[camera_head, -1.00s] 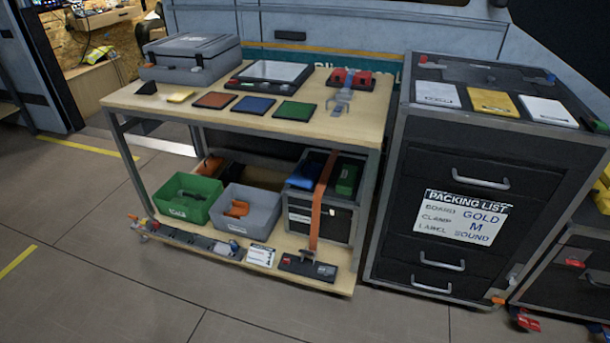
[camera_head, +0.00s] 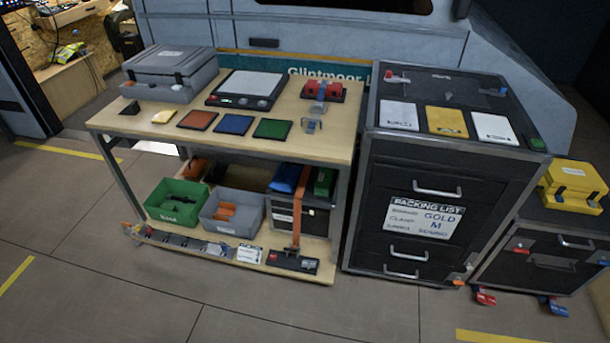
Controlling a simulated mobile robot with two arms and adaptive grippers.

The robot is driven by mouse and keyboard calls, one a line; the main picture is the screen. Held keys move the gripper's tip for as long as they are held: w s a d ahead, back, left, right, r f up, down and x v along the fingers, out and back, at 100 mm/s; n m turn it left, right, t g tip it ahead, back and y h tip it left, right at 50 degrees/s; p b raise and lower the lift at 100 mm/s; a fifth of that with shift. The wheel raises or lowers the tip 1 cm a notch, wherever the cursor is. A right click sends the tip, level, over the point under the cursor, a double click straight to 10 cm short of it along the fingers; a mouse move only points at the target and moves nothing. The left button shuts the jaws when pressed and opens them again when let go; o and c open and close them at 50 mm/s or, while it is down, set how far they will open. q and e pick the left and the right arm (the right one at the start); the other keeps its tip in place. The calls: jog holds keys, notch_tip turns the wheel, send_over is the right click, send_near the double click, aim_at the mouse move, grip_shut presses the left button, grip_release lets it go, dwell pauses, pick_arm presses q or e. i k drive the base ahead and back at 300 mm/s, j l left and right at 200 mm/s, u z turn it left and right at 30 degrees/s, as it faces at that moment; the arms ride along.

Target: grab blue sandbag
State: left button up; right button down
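A blue bag-like bundle (camera_head: 286,178), which looks like the blue sandbag, lies on top of a black case (camera_head: 283,216) on the lower shelf of the wooden bench (camera_head: 345,150). A green bundle (camera_head: 325,182) lies to its right. An orange strap (camera_head: 298,205) runs down between them over the case's front. The bench top overhangs the blue bundle, and its back part is in shadow. Neither of my grippers shows in the head view.
Green (camera_head: 168,216) and grey (camera_head: 215,224) bins stand left of the case. A black strip (camera_head: 291,263) lies before it. The bench top holds a grey case (camera_head: 165,65) and coloured plates. A dark drawer cabinet (camera_head: 365,240) stands right of the bench. The floor in front is clear.

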aim_at(285, 178)
jog(key=i+j+z, duration=0.15)
jog(key=z, duration=0.15)
jog(key=i+j+z, duration=0.1)
jog(key=j+z, duration=0.2)
jog(key=i+j+z, duration=0.1)
jog(key=j+z, duration=0.2)
